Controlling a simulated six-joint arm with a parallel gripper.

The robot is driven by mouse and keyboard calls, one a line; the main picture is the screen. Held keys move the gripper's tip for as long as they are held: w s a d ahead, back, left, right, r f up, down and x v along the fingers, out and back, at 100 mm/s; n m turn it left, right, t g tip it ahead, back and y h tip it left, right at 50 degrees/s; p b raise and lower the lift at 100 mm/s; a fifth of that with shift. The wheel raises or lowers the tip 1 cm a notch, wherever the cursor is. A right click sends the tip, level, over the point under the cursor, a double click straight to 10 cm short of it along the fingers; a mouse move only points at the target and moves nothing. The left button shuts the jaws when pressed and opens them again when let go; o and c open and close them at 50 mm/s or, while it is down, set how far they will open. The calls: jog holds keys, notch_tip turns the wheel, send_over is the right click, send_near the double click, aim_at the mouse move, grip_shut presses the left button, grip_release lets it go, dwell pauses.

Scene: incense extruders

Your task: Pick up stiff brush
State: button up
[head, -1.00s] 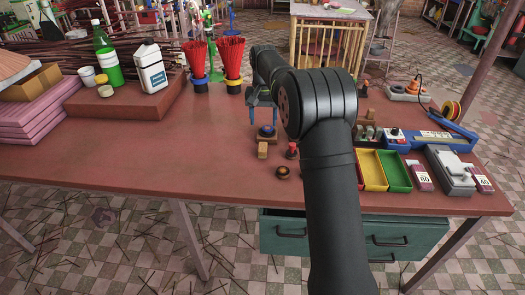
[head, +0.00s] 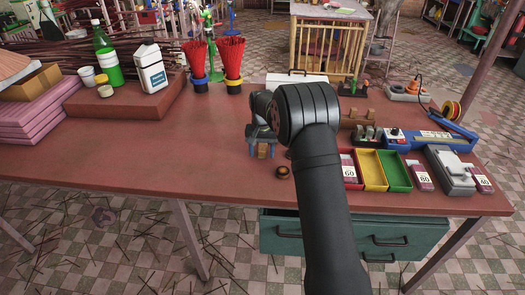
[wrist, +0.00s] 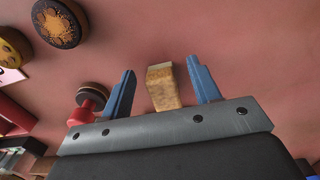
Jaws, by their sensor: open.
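My gripper (head: 262,153) is open low over the table, left of the middle of the head view. In the wrist view its two blue fingers (wrist: 160,92) stand apart on either side of a small tan block (wrist: 163,88), with gaps on both sides. The block also shows between the fingers in the head view (head: 262,149). It is the piece that could be the stiff brush, but no bristles can be made out. Whether the fingertips reach down beside it cannot be told.
A dark round piece with an orange top (head: 283,172) lies close by; it also shows in the wrist view (wrist: 58,24). A red knob on a brown disc (wrist: 88,97) stands beside the left finger. Colored trays (head: 372,170) are to the right. The table's left middle is clear.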

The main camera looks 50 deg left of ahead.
aim_at(262, 151)
jog(key=shift+f, duration=0.3)
jog(key=c, duration=1.2)
jog(key=shift+o, duration=0.2)
jog(key=shift+r, duration=0.15)
notch_tip(262, 151, up, 4)
jog(key=shift+r, duration=0.1)
jog(key=w+d+r, duration=0.5)
jog(key=d+r, duration=0.1)
jog(key=d, duration=0.4)
jog(key=shift+w+r, duration=0.25)
jog(key=shift+w, duration=0.15)
jog(key=shift+d, duration=0.2)
